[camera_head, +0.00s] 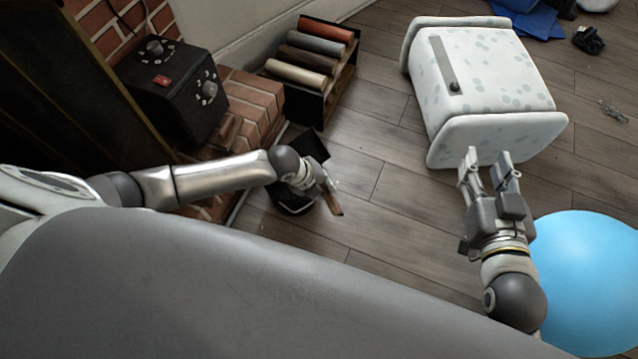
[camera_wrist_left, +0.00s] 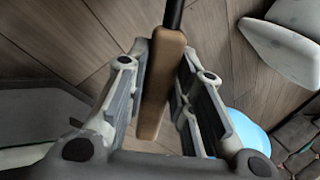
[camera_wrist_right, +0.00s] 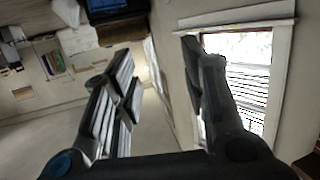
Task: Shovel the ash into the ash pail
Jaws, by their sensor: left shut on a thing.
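My left gripper (camera_head: 326,190) is shut on a brown wooden handle (camera_head: 334,206) with a black shaft (camera_wrist_left: 173,14). In the left wrist view the handle (camera_wrist_left: 158,85) lies between the two fingers. I cannot make out any ash. My right gripper (camera_head: 489,168) is open and empty, pointing toward the white spotted stool.
The white spotted stool (camera_head: 500,75) and a light blue ball (camera_head: 590,270) are on the right. A brick hearth (camera_head: 245,105) with a black box (camera_head: 170,95) is at the left. A rack of coloured rolls (camera_head: 345,75) stands behind. Wood floor (camera_head: 385,215) between is clear.

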